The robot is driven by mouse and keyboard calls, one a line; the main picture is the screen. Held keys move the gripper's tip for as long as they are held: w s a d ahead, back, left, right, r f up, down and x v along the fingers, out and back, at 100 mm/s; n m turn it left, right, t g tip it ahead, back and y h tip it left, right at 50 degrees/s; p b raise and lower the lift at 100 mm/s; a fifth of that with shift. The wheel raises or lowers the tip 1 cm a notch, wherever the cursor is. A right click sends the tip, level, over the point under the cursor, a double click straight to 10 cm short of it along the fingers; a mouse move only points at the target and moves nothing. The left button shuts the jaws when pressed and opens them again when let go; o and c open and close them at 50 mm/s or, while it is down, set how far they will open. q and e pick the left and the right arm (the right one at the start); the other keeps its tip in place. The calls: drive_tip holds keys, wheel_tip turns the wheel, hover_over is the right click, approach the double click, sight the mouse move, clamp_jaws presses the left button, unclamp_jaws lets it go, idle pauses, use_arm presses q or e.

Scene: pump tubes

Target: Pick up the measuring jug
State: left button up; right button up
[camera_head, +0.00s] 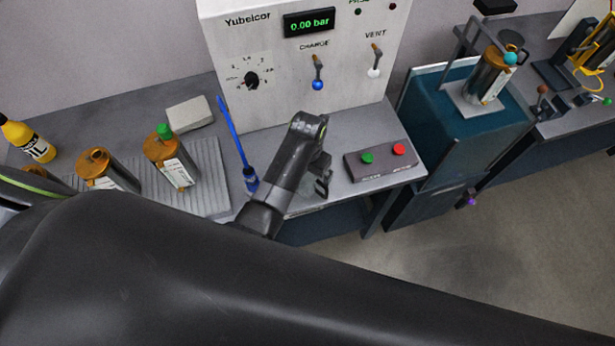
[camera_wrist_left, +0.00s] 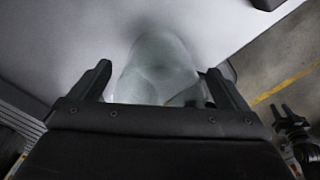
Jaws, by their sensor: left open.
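The measuring jug (camera_wrist_left: 158,65) is a clear, pale, see-through vessel in the left wrist view, with a handle-like loop at its right side. In the head view only a faint clear part of the jug (camera_head: 312,192) shows on the bench near its front edge, mostly hidden by my gripper. My left gripper (camera_head: 322,186) is open just above the bench at the jug. In the left wrist view its two fingers (camera_wrist_left: 158,82) stand on either side of the jug's lower part; whether they touch it I cannot tell.
A grey panel (camera_head: 290,90) reading 0.00 bar stands behind. A button box (camera_head: 379,161) is right of the gripper, a blue-handled brush (camera_head: 234,140) left. Amber canisters (camera_head: 172,160) stand on a ribbed mat (camera_head: 212,190); a yellow bottle (camera_head: 28,140) is far left. A teal cabinet (camera_head: 465,130) stands right.

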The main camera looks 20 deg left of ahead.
use_arm(q)
drive_tip(key=shift+f, duration=1.05)
use_arm(e)
drive_tip(key=shift+w+d+r, duration=0.1)
drive_tip(key=shift+w, duration=0.3)
use_arm(q)
drive_tip(key=shift+c, duration=0.5)
drive_tip(key=c, duration=1)
drive_tip(key=shift+r, duration=0.1)
use_arm(e)
drive_tip(key=shift+r, duration=0.1)
